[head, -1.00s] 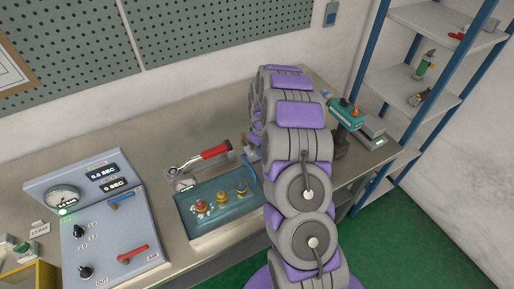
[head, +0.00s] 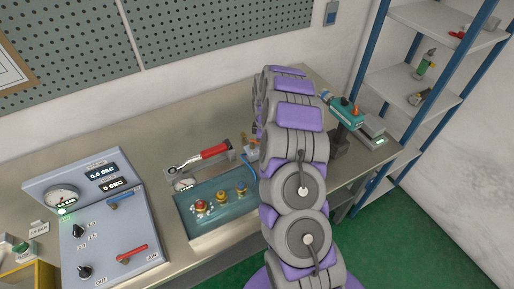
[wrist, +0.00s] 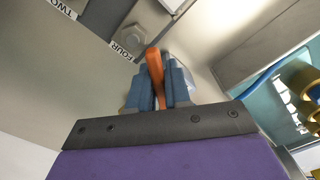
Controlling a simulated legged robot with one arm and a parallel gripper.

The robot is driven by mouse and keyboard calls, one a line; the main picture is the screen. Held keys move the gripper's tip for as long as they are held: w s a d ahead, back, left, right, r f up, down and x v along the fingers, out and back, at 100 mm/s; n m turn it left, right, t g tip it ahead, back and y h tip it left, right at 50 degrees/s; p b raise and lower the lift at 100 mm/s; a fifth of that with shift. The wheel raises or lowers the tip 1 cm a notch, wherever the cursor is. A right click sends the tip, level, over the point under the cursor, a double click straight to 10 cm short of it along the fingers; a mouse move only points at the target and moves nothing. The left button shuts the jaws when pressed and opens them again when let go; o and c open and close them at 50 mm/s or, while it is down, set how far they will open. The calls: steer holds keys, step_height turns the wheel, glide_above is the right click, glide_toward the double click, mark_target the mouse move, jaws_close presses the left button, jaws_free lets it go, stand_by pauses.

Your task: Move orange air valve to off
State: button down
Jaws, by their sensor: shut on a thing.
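The orange air valve's handle (wrist: 155,76) shows in the wrist view as a narrow orange lever. It stands between the two blue-grey fingers of my gripper (wrist: 158,88), which are shut on it. The valve's body is mostly hidden by the fingers. In the head view my arm hides the gripper and the valve handle.
In the head view, a grey control panel (head: 112,240) with red and blue levers stands at left. A teal box (head: 222,212) with several knobs and a red-handled wrench (head: 212,153) are left of my arm. A blue-framed shelf (head: 425,60) stands at right.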

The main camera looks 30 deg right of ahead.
steer(key=shift+w, duration=0.15)
steer(key=n, duration=0.1)
steer(key=w+n, duration=0.1)
steer(key=n, duration=0.1)
steer(key=shift+d+b, duration=0.3)
steer(key=shift+b, duration=0.1)
steer(key=shift+w+n, duration=0.1)
steer(key=shift+n, duration=0.3)
steer(key=n, duration=0.1)
steer(key=w+n+b, duration=0.1)
steer(key=n, duration=0.1)
steer(key=shift+w+d, duration=0.1)
steer(key=c, duration=1)
jaws_free()
